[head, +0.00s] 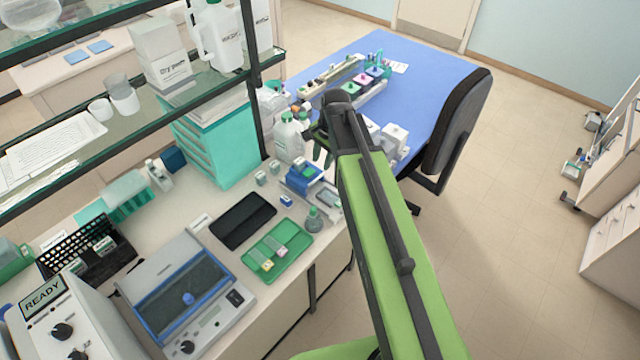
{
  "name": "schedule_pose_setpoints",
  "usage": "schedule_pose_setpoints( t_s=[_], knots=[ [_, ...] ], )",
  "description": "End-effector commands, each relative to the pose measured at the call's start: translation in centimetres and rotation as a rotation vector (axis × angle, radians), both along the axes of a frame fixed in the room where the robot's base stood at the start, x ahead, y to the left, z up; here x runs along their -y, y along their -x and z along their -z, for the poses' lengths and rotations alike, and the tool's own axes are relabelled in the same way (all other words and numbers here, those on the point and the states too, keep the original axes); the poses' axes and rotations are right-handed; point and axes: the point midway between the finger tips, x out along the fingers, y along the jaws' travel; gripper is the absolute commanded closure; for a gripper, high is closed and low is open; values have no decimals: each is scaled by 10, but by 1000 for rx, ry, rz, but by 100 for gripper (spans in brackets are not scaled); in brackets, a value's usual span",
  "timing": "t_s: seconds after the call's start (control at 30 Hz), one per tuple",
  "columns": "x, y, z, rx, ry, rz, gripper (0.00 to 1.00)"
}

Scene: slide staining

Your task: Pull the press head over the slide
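My green arm reaches up from the bottom right, and my gripper (322,160) points down near the bench's far end. Its dark fingers are small and partly against the arm, so their opening is unclear. A small blue device (303,178) with a pale top stands on the bench just below and left of the gripper; I cannot tell for certain whether it is the press. Any slide in it is too small to make out. A green tray (290,262) nearer to me holds small pieces with pink and yellow marks.
White bottles (289,140) stand left of the gripper. A small flask (314,220) and a black tray (243,220) are on the bench. A blue-lidded instrument (187,290) stands at front. A blue-topped table (440,85) and dark chair (460,120) lie beyond. Glass shelves rise at left.

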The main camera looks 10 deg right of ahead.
Motion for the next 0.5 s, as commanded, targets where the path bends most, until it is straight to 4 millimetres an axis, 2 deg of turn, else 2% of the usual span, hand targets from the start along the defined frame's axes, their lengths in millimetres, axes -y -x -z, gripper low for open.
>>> schedule_pose_setpoints(
  t_s=[0.03, 0.23, 0.37, 0.5],
  knots=[
    [-1, -2, 22, 0, 0, 0, 69],
    [-5, -8, 62, 0, 0, 1, 69],
    [-7, -11, 80, 0, 0, 2, 69],
    [-8, -12, 84, 0, 0, 2, 69]
  ],
)
